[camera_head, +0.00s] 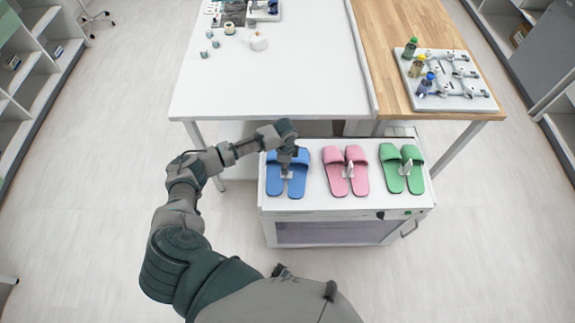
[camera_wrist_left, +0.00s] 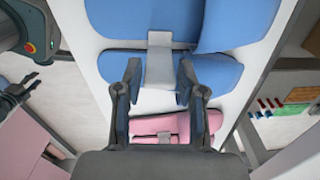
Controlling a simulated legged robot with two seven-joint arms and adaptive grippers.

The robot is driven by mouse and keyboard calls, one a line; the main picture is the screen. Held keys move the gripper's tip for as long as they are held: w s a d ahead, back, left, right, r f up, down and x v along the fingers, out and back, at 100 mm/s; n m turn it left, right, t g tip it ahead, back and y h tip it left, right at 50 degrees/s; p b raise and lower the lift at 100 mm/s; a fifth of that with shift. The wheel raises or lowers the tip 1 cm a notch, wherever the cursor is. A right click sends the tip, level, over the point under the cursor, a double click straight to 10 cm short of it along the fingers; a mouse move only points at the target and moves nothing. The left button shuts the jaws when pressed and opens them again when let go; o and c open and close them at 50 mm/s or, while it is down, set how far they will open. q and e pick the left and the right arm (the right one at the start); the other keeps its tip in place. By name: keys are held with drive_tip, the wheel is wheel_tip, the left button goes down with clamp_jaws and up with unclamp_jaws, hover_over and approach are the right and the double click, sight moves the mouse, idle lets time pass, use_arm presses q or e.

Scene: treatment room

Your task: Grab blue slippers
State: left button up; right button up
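A pair of blue slippers (camera_head: 288,173) lies at the left end of the white cabinet top. A pale upright piece (camera_wrist_left: 160,66) sits between the two blue slippers (camera_wrist_left: 180,18). My left gripper (camera_head: 287,162) is directly over this pair. In the left wrist view, its fingers (camera_wrist_left: 158,85) are apart, one on each side of the pale piece. I see narrow gaps beside it and cannot tell whether either finger touches it. My right gripper does not show in the head view. A dark finger-like shape at the wrist view's left edge may be it, but this is unclear.
Pink slippers (camera_head: 346,171) and green slippers (camera_head: 402,168) lie to the right on the same white cabinet (camera_head: 310,206). A white table (camera_head: 300,80) and a wooden table (camera_head: 388,25) stand behind. A board with bottles (camera_head: 447,79) is on the wooden one. Floor at left is clear.

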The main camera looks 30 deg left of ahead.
sight(298, 168)
use_arm(q)
wheel_tip(298, 168, down, 4)
drive_tip(key=shift+w+d+r, duration=0.1)
drive_tip(key=shift+d, duration=0.05)
drive_tip(key=shift+c, duration=0.2)
clamp_jaws()
drive_tip(key=shift+r, duration=0.1)
drive_tip(key=shift+r, duration=0.1)
